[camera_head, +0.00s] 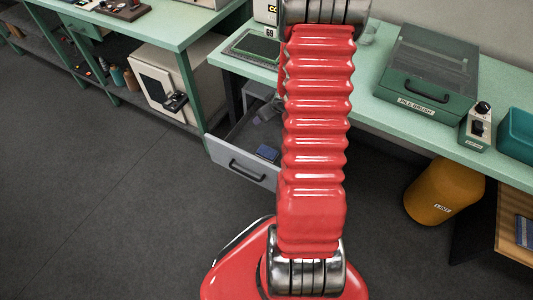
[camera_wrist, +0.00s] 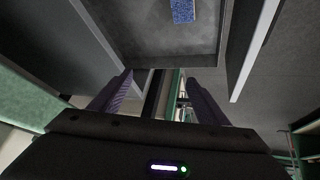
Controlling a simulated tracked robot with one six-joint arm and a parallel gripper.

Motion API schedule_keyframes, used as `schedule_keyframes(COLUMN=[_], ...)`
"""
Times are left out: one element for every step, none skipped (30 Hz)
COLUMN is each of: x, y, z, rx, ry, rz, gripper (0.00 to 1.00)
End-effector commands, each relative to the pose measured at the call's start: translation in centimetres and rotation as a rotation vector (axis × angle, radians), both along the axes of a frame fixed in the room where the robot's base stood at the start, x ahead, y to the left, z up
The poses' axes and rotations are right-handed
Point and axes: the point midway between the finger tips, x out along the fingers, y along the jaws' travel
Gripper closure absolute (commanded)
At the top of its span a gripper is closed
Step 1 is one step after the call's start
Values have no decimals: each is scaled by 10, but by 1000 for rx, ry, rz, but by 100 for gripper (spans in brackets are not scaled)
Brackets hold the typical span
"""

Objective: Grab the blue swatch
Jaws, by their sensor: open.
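The blue swatch (camera_head: 267,152) lies flat inside an open grey drawer (camera_head: 240,165), near its front panel, in the head view. In the wrist view the swatch (camera_wrist: 183,11) shows at the top edge, partly cut off, on the drawer's dark floor. My gripper (camera_wrist: 158,79) shows in the wrist view with its two purple fingers apart and nothing between them. The swatch is beyond the fingertips and not touching them. In the head view my red arm hides the drawer's right part, and I cannot clearly make out the gripper.
The drawer hangs out below a green worktop (camera_head: 380,108). On it stand a green pile brush case (camera_head: 425,70) and a small control box (camera_head: 478,125). A yellow bin (camera_head: 443,192) stands under the right side. A second bench (camera_head: 150,20) is at the left. The floor in front is clear.

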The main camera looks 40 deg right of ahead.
Motion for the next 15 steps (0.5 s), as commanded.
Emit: schedule_keyframes(x=[-6,-8,-11,-13,-16,-20,-23,-26,-30,-33,-37,-42,-46,-50,-55], y=[-5,-6,-8,-9,-10,-12,-13,-14,-16,-17,-18,-20,-21,-22,-24], z=[-16,-23,-33,-41,-48,-57,-64,-71,-80,-86,-92,-100,-106,-111,-118], rx=[23,36,52,65,77,92,104,116,131,141,152,165,173,182,191], ry=[-1,-5,-11,-16,-22,-31,-39,-45,-58,-68,-80,-95,-107,-121,-142], rz=[8,19,32,42,53,68,79,91,107,120,133,150,165,179,197], gripper=[31,31,31,31,31,31,31,31,31,31,31,31,31,31,31])
